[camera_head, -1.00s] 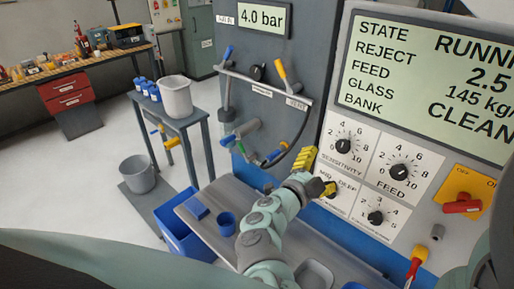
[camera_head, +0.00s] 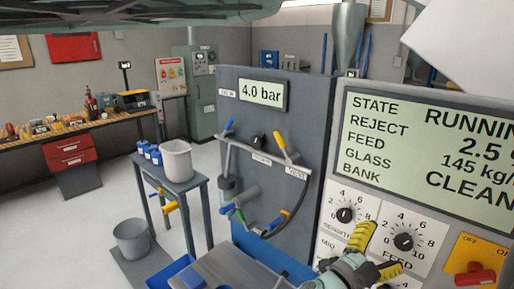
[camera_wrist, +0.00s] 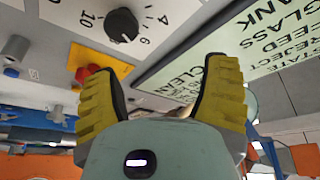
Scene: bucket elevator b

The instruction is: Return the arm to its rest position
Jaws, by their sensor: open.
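My gripper (camera_head: 362,238) has yellow ribbed fingers and is at the lower right of the head view, in front of the control panel, near the sensitivity and feed knobs. In the wrist view my gripper (camera_wrist: 168,88) shows its two yellow fingers spread apart with nothing between them. Past the fingers are a black knob (camera_wrist: 122,25) and the panel's display (camera_wrist: 270,40). My pale green arm reaches up from the bottom edge of the head view; most of it is out of frame.
The control panel with its display (camera_head: 430,140) and red switch (camera_head: 475,275) is close on the right. A grey cabinet with hoses (camera_head: 265,185) stands behind. A small table with a pale bucket (camera_head: 177,160) is left.

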